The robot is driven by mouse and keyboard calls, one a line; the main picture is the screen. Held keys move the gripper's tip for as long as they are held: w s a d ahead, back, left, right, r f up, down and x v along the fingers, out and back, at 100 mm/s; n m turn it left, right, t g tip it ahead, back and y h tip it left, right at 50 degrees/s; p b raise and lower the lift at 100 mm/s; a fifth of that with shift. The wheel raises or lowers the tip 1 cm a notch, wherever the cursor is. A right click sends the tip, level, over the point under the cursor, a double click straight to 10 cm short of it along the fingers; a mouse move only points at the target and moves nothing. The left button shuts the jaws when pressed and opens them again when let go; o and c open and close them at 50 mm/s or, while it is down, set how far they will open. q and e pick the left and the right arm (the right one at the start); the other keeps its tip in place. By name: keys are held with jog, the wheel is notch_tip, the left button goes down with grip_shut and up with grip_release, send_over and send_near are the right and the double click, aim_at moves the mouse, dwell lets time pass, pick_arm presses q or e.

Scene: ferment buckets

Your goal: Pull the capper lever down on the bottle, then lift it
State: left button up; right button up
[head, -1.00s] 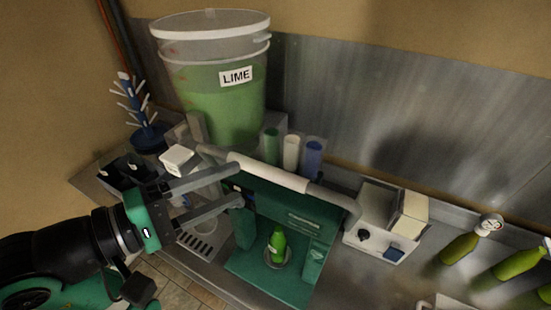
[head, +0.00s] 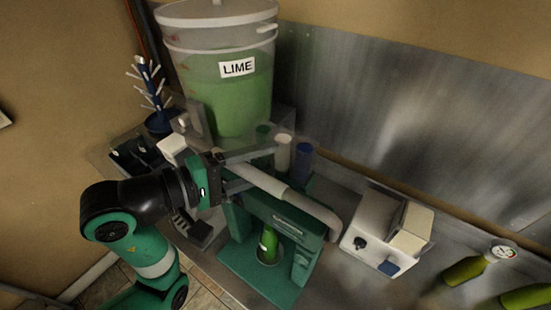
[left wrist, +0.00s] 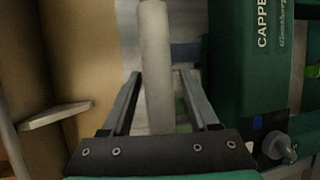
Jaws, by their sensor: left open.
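The green capper (head: 282,217) stands on the steel counter. A green bottle (head: 268,244) stands upright inside it on its base, its top hidden under the capper body. The capper lever (head: 272,184) is a pale grey bar running across above the capper. My left gripper (head: 264,166) is open at the lever, with its fingers reaching to either side of the bar. In the left wrist view the lever bar (left wrist: 155,70) stands between the two open fingers, with a gap on both sides, and the capper body (left wrist: 245,60) is on the right. My right gripper is not in view.
A LIME bucket (head: 225,100) stands behind the capper, with white and blue cylinders (head: 303,160) near it. A white box with a dark knob (head: 372,238) is on the right. A blue bottle tree (head: 157,122) is at the back left.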

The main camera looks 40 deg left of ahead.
pick_arm(q)
jog(key=shift+s, duration=0.1)
grip_shut()
dwell(1.3)
